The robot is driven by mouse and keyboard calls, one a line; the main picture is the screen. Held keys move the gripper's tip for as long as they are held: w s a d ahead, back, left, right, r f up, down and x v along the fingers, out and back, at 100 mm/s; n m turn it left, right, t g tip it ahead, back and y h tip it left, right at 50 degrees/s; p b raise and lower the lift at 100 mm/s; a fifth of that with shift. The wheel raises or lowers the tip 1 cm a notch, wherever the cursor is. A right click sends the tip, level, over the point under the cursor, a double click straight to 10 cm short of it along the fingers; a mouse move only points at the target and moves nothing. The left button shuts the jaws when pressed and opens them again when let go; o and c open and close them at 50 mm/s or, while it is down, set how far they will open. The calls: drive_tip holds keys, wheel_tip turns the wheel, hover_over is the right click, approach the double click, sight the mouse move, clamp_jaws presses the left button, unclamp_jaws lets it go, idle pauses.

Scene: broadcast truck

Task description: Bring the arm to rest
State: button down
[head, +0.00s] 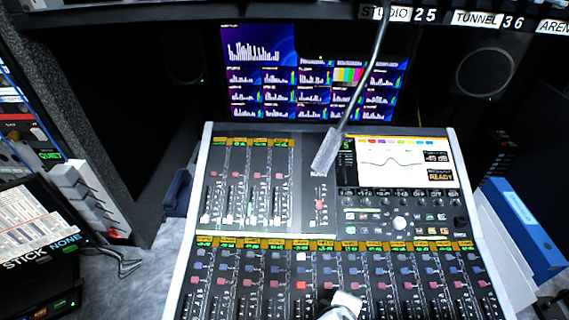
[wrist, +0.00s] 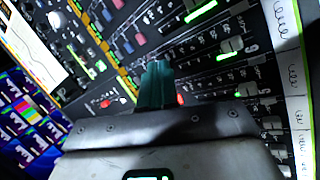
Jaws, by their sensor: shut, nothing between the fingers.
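My gripper (wrist: 156,84) shows in the wrist view with its dark green fingers together and nothing between them. It is over the fader rows of the mixing console, and I cannot tell whether the tips touch the panel. In the head view a small white and dark part of my gripper (head: 330,296) shows at the bottom edge, over the console's lower faders. The rest of my arm is out of the head view. The mixing console (head: 315,190) fills the middle, with faders, knobs and a lit screen (head: 403,163). It also fills much of the wrist view (wrist: 205,55).
A gooseneck (head: 358,100) hangs down over the console's upper middle. Monitors (head: 305,75) stand behind, with a speaker (head: 487,75) to the right. Stacked gear (head: 35,240) and a power strip (head: 90,200) are at left. A blue binder (head: 528,228) is at right.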

drive_tip(key=s+d+r+m+g+y, duration=0.1)
drive_tip(key=s+d+r+m+y, duration=0.1)
drive_tip(key=s+d+m, duration=0.35)
drive_tip(key=s+d+r+m+y, duration=0.1)
drive_tip(key=s+d+m, duration=0.2)
drive_tip(key=d+m, duration=0.45)
drive_tip(key=s+d+f+g+b, duration=0.1)
drive_tip(key=s+f+g+b, duration=0.2)
drive_tip(key=s+f, duration=0.6)
drive_tip(key=shift+s+d+f+g+b, duration=0.3)
drive_tip(key=shift+s+d+g+b, duration=0.1)
drive_tip(key=shift+s+g, duration=0.1)
